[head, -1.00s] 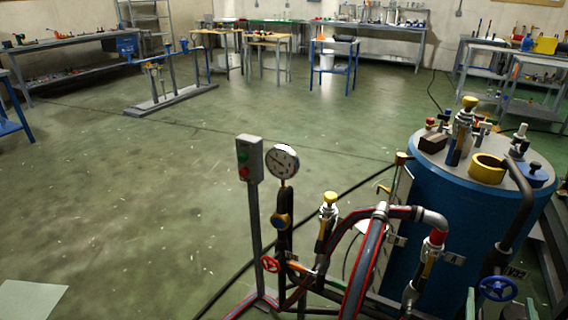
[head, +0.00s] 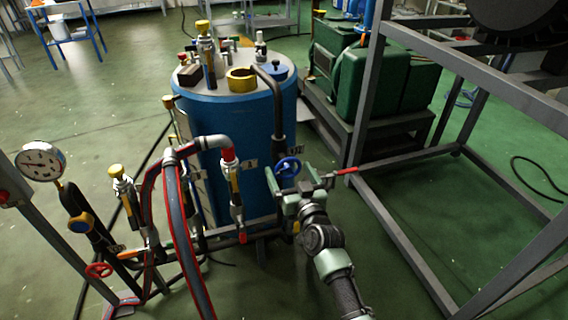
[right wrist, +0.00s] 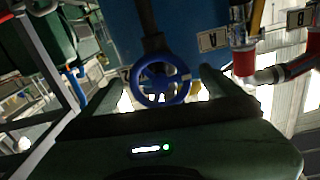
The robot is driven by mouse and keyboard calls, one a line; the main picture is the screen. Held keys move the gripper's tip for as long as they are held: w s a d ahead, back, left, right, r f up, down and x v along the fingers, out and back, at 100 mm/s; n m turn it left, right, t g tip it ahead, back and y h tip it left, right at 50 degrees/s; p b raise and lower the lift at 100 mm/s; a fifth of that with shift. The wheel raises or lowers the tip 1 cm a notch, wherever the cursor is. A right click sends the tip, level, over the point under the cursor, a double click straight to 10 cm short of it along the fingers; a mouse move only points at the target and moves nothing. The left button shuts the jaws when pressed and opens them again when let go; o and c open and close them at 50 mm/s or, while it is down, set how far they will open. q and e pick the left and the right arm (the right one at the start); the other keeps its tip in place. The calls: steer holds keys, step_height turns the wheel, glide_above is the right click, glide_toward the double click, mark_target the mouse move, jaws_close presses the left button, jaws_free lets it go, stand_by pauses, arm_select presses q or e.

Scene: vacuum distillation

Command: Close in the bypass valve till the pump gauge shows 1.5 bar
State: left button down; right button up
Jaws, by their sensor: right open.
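A blue handwheel (head: 288,167) sits on a dark pipe in front of the blue tank, near a tag that seems to read V32. My right gripper (head: 299,180) is open just in front of this wheel. In the right wrist view the blue handwheel (right wrist: 160,83) shows between the two spread fingers of my right gripper (right wrist: 163,88), which are not closed on it; contact is unclear. A round white gauge (head: 40,161) stands at the far left, its needle pointing left; its figures are too small to read. My left gripper is not in view.
A red handwheel (head: 99,270) is low at the left among pipes and hoses. The blue tank (head: 240,125) stands behind. A grey metal frame (head: 400,240) is close on the right of my arm. Green pump machinery (head: 375,75) stands behind it.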

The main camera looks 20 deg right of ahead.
mark_target(289, 171)
steer(key=shift+w+b, duration=0.4)
steer(key=shift+w, duration=2)
steer(key=c, duration=1.4)
steer(key=shift+p, duration=0.3)
steer(key=shift+m, duration=0.4)
steer(key=o, duration=1.4)
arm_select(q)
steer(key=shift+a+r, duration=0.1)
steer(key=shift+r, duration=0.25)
arm_select(e)
steer(key=shift+s, duration=0.15)
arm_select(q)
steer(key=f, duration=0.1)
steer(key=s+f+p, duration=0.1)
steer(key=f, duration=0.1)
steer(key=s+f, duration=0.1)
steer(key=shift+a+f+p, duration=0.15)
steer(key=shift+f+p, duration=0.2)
arm_select(e)
steer(key=s, duration=0.7)
steer(key=shift+s, duration=0.3)
steer(key=shift+d, duration=0.1)
